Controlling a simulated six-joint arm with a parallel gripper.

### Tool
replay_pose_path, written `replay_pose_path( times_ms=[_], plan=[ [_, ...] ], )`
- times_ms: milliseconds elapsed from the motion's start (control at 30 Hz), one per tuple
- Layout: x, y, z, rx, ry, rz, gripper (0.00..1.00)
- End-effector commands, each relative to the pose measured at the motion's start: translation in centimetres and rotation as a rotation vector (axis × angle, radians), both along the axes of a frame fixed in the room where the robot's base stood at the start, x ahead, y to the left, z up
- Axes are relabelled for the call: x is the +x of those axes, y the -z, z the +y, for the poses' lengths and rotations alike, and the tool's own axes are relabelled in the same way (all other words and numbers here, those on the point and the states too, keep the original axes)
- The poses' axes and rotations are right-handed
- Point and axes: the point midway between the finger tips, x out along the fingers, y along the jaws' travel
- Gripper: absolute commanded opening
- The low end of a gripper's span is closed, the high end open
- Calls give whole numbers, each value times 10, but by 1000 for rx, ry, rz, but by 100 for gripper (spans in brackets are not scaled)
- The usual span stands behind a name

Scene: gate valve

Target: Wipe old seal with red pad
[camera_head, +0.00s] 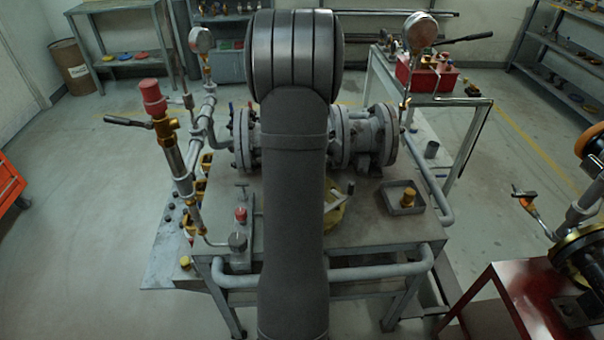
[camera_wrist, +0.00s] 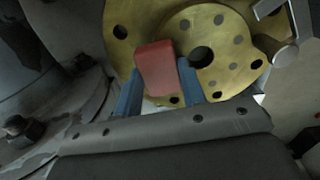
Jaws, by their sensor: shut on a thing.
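In the wrist view, my gripper (camera_wrist: 159,84) has blue fingers shut on a red pad (camera_wrist: 156,66), one finger on each side. The pad is a small upright block in front of a brass-yellow flange face (camera_wrist: 225,48) with a dark central hole and several smaller holes. The pad overlaps the left part of this face; I cannot tell whether it touches. I cannot clearly tell an old seal apart from the flange face. In the head view, my arm hides the gripper and pad, and a yellow part (camera_head: 336,212) shows beside the arm.
Grey flanged pipework (camera_head: 375,138) stands on the metal workbench (camera_head: 375,233). A grey tray (camera_head: 401,209) with a brass fitting sits at right. A gauge and red-capped valve (camera_head: 153,98) rise at left. In the wrist view, a bolted grey flange (camera_wrist: 45,125) is close at left.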

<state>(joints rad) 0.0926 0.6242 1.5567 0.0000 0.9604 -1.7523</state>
Motion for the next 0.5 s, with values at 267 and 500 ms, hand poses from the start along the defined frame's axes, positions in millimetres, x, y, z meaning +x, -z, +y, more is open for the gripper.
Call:
replay_pose_path(
  times_ms=[267, 500],
  plan=[
    [-27, 0, 0, 0, 0, 1, 16],
    [-22, 0, 7, 1, -1, 0, 16]
  ],
)
